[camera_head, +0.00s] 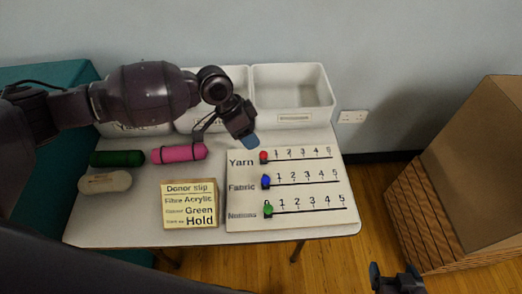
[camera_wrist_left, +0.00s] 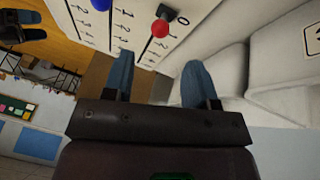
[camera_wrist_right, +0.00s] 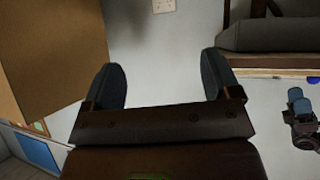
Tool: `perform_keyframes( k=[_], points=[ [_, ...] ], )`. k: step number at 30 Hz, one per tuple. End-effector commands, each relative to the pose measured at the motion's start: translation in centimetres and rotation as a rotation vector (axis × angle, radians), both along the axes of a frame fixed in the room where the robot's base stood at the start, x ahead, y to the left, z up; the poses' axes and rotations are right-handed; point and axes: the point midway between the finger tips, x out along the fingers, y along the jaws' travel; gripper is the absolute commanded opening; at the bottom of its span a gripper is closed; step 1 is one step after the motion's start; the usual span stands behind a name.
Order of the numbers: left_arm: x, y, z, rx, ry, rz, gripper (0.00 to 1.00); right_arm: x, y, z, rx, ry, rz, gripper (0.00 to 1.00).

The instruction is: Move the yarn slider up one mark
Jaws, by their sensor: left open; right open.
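The white slider board (camera_head: 322,220) lies on the table with Yarn, Fabric and Notions rows, each numbered up to 5. The red yarn slider knob (camera_head: 264,157) is at the left end of its track, left of the 1, near a 0. My left gripper (camera_head: 250,139) hovers just above and left of the knob. In the left wrist view the red knob (camera_wrist_left: 160,28) lies beyond the open fingertips (camera_wrist_left: 157,68), roughly in line with the gap and not held. My right gripper (camera_head: 393,272) is open and empty at the lower right, off the table; its fingers (camera_wrist_right: 173,75) show apart.
The blue knob (camera_head: 265,181) and green knob (camera_head: 268,209) are at the left ends of their rows. A donor slip (camera_head: 189,204), green roll (camera_head: 116,158), pink roll (camera_head: 180,153) and pale roll (camera_head: 105,182) lie left.

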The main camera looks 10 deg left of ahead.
Motion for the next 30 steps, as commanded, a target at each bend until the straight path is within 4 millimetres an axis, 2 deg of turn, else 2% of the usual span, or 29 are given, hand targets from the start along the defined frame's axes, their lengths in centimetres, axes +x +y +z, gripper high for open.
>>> perform_keyframes(
  k=[3,12,18,26,27,30],
  points=[
    [-0.1,-1.0,-2.3,-0.001,0.004,-0.001,0.52,-0.1,0.0,-0.5,0.000,0.007,0.000,0.83],
    [0.1,-2.8,-6.0,-0.001,0.000,0.000,0.52,0.4,0.2,-0.7,0.001,0.000,0.004,0.83],
    [0.1,-3.2,-6.9,0.000,-0.001,0.001,0.52,0.9,0.3,-0.2,0.003,-0.012,0.007,0.83],
    [0.1,-3.2,-7.0,0.000,-0.001,0.001,0.52,0.8,0.3,-0.2,0.003,-0.010,0.006,0.83],
    [0.1,-3.2,-7.0,0.000,-0.001,0.001,0.51,0.7,0.3,-0.3,0.003,-0.008,0.005,0.83],
    [0.1,-3.2,-7.0,0.000,-0.001,0.001,0.35,0.5,0.3,-0.5,0.003,-0.002,0.004,0.83]
  ],
)
